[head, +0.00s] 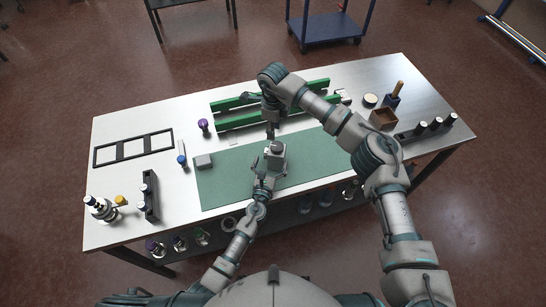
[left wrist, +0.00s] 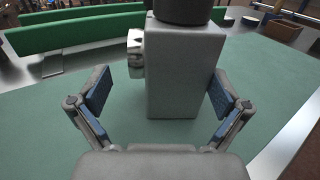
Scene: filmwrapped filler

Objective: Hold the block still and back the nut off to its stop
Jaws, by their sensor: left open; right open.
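A plain grey upright block (left wrist: 185,80) stands on the green mat straight ahead in the left wrist view. A pale ridged nut (left wrist: 136,53) sits on its left side. A dark round part (left wrist: 183,9) is at the block's top, cut by the frame edge; I cannot tell what it belongs to. My left gripper (left wrist: 162,84) is open, its two fingers spread to either side of the block with gaps visible. In the head view my left gripper (head: 271,163) partly covers the block. My right gripper (head: 270,132) points down just beyond it, its fingers too small to make out.
The green mat (head: 232,183) is mostly bare. A small grey block (head: 204,161) lies at its left edge. Green rails (head: 236,122) run behind it. A black frame (head: 133,148) and dark rack (head: 151,195) are left. A brown box (head: 383,118) and another rack (head: 424,130) are right.

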